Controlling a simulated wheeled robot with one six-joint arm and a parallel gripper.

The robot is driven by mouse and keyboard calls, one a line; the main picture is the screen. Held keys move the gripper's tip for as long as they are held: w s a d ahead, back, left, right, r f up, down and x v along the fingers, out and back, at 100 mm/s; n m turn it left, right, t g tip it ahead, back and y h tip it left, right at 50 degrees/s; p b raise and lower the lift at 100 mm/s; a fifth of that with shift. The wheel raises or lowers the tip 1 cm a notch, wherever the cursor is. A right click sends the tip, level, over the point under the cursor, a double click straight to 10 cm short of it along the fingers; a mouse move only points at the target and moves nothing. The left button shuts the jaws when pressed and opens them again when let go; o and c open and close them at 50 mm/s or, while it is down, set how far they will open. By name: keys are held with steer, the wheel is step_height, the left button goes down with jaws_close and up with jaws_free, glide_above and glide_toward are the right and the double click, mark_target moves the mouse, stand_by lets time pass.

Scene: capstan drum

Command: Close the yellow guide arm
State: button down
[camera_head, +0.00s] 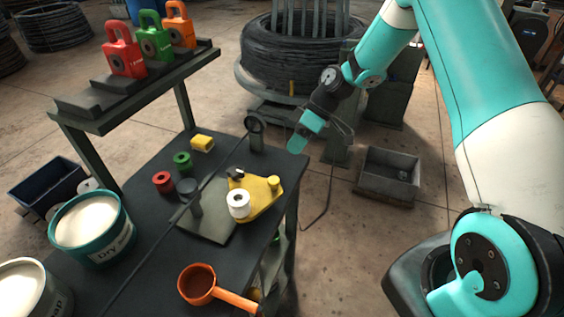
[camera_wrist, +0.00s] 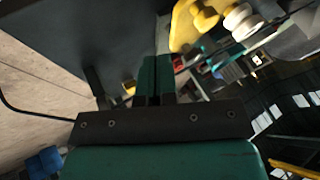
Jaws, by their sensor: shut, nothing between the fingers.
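The yellow guide arm (camera_head: 262,195) is a flat yellow plate on a grey base plate (camera_head: 205,228) on the dark table. It carries a white roller (camera_head: 238,204) and a small yellow knob (camera_head: 273,182). A dark post (camera_head: 190,193) stands left of it, with a thin dark line running past. My gripper (camera_head: 296,146) is above and behind the table's right corner, apart from the guide arm. In the wrist view its two green fingers (camera_wrist: 157,75) are together and hold nothing. The guide arm (camera_wrist: 193,25) shows at the top there, beyond the fingertips.
A dark ring guide (camera_head: 254,126) stands at the table's back edge, near my gripper. Red and green spools (camera_head: 182,160), a yellow block (camera_head: 203,143), an orange pan (camera_head: 197,285) and a teal bucket (camera_head: 92,228) surround the base plate. A grey shelf (camera_head: 140,90) holds padlocks.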

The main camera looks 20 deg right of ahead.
steer(key=s+a+f+p, duration=0.3)
steer(key=a, duration=0.2)
steer(key=shift+a+f+p, duration=0.15)
steer(key=shift+p, duration=0.2)
